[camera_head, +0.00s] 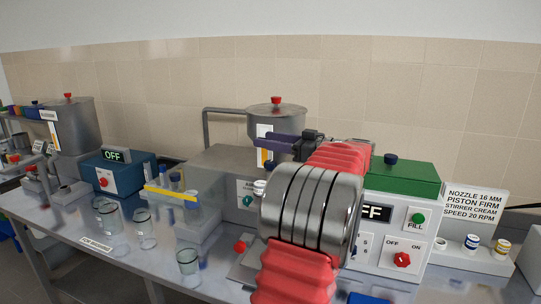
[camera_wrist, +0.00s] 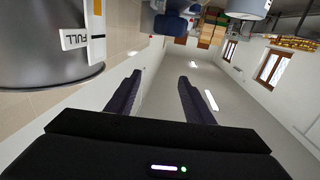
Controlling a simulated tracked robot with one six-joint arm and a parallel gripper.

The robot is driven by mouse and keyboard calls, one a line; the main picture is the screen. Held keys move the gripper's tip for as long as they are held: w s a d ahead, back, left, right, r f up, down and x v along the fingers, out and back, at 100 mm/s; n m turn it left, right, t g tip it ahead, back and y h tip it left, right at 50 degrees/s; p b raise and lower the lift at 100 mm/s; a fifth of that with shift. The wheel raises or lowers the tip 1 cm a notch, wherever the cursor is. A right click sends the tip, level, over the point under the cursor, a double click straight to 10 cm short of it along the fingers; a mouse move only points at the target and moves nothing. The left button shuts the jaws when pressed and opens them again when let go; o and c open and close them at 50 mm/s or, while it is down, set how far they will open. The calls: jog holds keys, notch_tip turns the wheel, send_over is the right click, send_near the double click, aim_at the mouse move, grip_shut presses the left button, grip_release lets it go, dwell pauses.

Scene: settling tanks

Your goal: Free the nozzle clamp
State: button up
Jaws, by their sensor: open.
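My gripper (camera_head: 280,143) is raised in front of the steel hopper (camera_head: 275,121) of the filling machine in the head view. In the wrist view my gripper (camera_wrist: 160,80) has its two dark purple fingers well apart, with nothing between them. The hopper (camera_wrist: 40,50) also shows there at the upper left, with a "FULL" mark on its label. The filling machine's grey housing (camera_head: 222,160) stands below the hopper. I cannot make out the nozzle clamp in either view; my arm hides much of the machine's front.
A green-topped control box (camera_head: 405,178) reads "FF", partly covered by my arm. A sign (camera_head: 475,205) gives nozzle 16 mm. Glass jars (camera_head: 188,262) stand on the bench's front left. A blue box (camera_head: 115,170) reading OFF and another hopper (camera_head: 72,125) stand at left.

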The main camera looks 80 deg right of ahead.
jog(key=shift+r, duration=1.4)
